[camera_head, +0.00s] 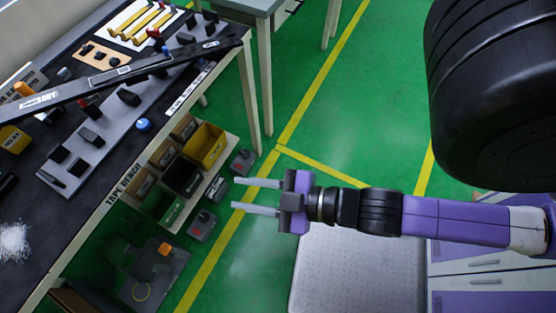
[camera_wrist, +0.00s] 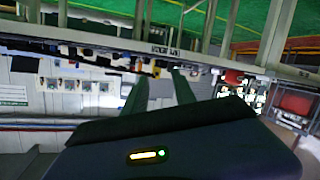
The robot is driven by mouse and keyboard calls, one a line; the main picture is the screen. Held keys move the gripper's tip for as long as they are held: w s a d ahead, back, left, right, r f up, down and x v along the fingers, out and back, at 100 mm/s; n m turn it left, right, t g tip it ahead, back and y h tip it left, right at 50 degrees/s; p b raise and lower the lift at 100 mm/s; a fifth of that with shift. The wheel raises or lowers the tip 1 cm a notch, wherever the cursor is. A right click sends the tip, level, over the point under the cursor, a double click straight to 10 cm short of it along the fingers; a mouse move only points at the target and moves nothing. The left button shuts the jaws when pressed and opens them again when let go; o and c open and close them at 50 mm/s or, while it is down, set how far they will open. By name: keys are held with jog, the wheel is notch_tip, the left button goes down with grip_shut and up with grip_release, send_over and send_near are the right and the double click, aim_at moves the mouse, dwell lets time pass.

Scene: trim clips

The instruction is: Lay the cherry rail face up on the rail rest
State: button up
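My gripper (camera_head: 235,194) is open and empty, in the air over the green floor to the right of the bench. Its two fingers also show in the wrist view (camera_wrist: 159,76), with nothing between them. A long dark rail (camera_head: 120,79) with a white printed label lies diagonally across the bench, left of and well apart from my gripper. I see no clearly cherry-coloured rail. A grey strip (camera_head: 113,117) with several black blocks lies on the bench, partly under the dark rail; I cannot tell whether it is the rail rest.
The dark bench (camera_head: 50,212) has a pale front edge. A white board (camera_head: 146,24) with yellow bars lies at its back. A blue knob (camera_head: 143,125) sits near the edge. Yellow (camera_head: 205,146) and green (camera_head: 161,205) bins stand below. Green floor (camera_head: 330,125) is open at centre.

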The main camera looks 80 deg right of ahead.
jog(key=s+r+m, duration=0.3)
jog(key=s+m, duration=0.1)
jog(key=s, duration=0.2)
jog(key=shift+a+y, duration=0.3)
jog(key=shift+o, duration=0.2)
jog(key=shift+s, duration=0.1)
dwell(0.5)
